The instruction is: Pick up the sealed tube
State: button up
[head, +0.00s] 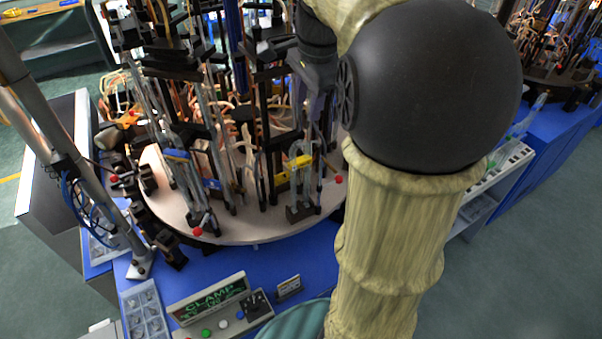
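Several clear glass tubes stand upright in black holders on the round pale turntable (265,232). One bent glass tube (305,160) stands near the front right of the turntable by a yellow clip, and another group of glass tubes (190,165) stands at its front left. I cannot tell which tube is the sealed one. My arm reaches up over the right side of the turntable. My gripper (318,85) is at the end of the dark wrist, over the right part of the turntable among the holders. Its fingers are mostly lost against the dark fixtures, so their opening is unclear.
A blue bench (215,265) carries the turntable and a control panel (220,310) with a green display. Small-parts trays (145,310) lie at the lower left. A slanted metal post (85,170) rises at the left. Green floor (530,250) is clear at the right.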

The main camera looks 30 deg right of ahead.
aim_at(300, 142)
jog(key=f, duration=0.3)
jog(key=w+f+p, duration=0.1)
jog(key=f, duration=0.5)
jog(key=shift+w, duration=0.4)
jog(key=shift+p, duration=0.3)
jog(key=f, duration=0.1)
jog(key=w+f+p, duration=0.1)
jog(key=f, duration=0.1)
jog(key=f+p, duration=0.1)
jog(key=f, duration=0.1)
jog(key=shift+w, duration=0.3)
jog(key=shift+a+r, duration=0.1)
jog(key=shift+c, duration=0.2)
grip_shut()
